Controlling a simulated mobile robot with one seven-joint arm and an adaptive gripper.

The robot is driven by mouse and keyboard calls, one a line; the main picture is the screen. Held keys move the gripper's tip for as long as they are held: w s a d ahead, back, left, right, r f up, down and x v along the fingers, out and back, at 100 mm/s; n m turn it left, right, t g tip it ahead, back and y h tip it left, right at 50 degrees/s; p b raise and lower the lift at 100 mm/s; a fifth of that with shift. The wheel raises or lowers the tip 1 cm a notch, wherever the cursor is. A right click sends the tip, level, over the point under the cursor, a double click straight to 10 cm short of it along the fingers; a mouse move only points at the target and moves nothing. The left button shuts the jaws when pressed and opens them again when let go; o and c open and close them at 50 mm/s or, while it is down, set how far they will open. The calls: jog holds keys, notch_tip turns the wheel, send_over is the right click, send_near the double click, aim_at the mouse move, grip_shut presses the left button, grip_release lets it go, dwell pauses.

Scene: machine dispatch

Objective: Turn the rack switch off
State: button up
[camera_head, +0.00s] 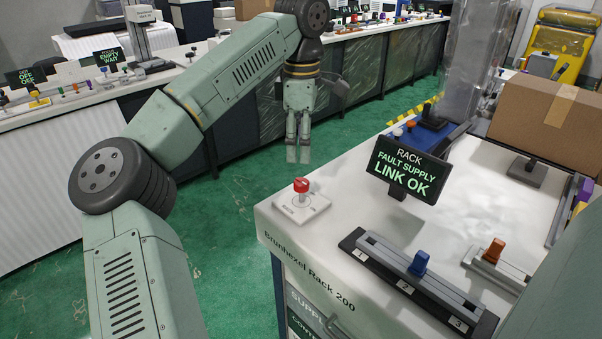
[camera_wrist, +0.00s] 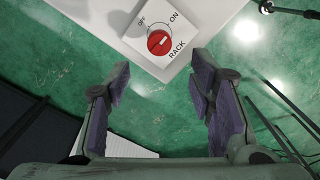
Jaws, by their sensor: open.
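The rack switch is a red round knob (camera_head: 301,185) on a white square plate (camera_head: 316,207) at the near left corner of the rack top. In the wrist view the knob (camera_wrist: 153,46) shows a white mark pointing up and right, roughly toward ON. The plate (camera_wrist: 148,17) reads OFF, ON and RACK. My gripper (camera_head: 298,155) is open and empty, pointing down beyond the rack's corner. In the wrist view its fingers (camera_wrist: 160,80) are spread, with the knob ahead between their tips, apart from them.
The rack screen (camera_head: 408,171) reads RACK, FAULT SUPPLY, LINK OK. A blue-handled slider (camera_head: 418,263) and an orange-handled slider (camera_head: 494,251) sit on the rack top. A cardboard box (camera_head: 535,115) stands behind. Green floor (camera_head: 240,215) is clear left of the rack.

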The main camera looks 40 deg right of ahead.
aim_at(302, 181)
notch_tip(302, 181, down, 9)
jog(key=shift+f+p, duration=0.1)
jog(key=shift+p, duration=0.7)
jog(key=shift+c, duration=0.3)
jog(key=c, duration=1.1)
